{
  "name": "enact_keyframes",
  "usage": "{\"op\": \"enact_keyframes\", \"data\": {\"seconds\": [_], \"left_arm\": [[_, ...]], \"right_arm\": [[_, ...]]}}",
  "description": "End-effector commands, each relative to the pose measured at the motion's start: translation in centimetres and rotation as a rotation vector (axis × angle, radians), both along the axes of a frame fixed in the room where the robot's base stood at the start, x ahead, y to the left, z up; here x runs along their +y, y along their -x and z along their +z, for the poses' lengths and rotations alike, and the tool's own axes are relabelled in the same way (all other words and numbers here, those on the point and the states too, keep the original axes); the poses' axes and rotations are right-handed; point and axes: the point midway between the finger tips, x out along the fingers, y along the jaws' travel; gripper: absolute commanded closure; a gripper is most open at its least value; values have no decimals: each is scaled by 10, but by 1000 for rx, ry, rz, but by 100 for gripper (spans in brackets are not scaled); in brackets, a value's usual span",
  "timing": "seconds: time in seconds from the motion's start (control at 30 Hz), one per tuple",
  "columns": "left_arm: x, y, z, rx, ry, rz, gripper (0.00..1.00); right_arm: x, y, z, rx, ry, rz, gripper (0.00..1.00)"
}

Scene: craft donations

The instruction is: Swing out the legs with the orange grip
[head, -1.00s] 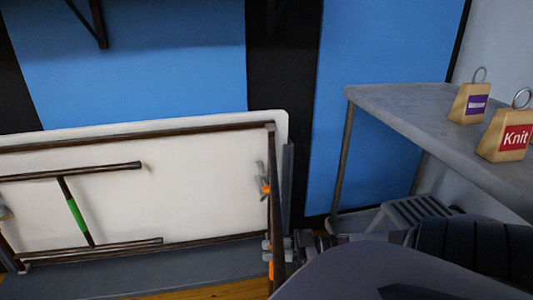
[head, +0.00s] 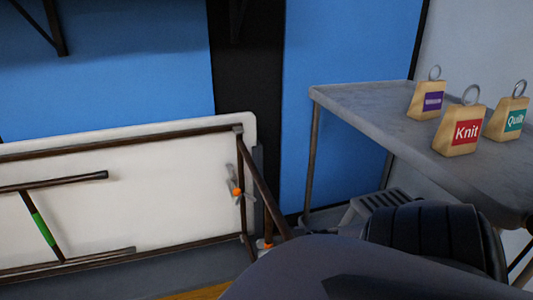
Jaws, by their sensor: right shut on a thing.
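A folding table (head: 130,190) stands on its side, its white underside facing me. Near its right end a dark leg frame (head: 262,185) slants outward from the top corner, apart from the underside. Its orange grip (head: 266,244) shows only as a sliver low down. My right gripper (head: 270,248) is at this grip, shut on it, mostly hidden behind my own arm. A grey brace with an orange piece (head: 237,192) sits on the underside beside the leg. The other leg set, with a green grip (head: 42,228), lies flat against the underside. My left gripper is out of view.
A grey table (head: 400,130) on the right holds tan weights labelled Knit (head: 459,130), Quilt (head: 510,118) and a purple one (head: 427,100). A grey slatted step (head: 375,203) stands beneath. Blue panels (head: 345,60) stand behind.

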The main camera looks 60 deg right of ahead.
Motion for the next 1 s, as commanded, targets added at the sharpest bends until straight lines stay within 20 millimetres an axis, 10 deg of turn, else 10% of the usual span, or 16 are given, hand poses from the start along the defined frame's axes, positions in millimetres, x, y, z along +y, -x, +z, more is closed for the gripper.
{"op": "enact_keyframes", "data": {"seconds": [0.07, 0.1, 0.17, 0.53, 1.0], "left_arm": [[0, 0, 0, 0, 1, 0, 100], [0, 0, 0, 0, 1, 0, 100], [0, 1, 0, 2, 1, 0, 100], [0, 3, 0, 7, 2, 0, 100], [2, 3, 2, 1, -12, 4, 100]], "right_arm": [[-3, 3, -2, 8, 3, -3, 100], [-3, 3, -2, 8, 3, -3, 71], [-3, 3, -2, 8, 3, -3, 56], [-5, 6, -1, 6, 3, -3, 56], [-43, 58, -1, 7, 4, -6, 56]]}}
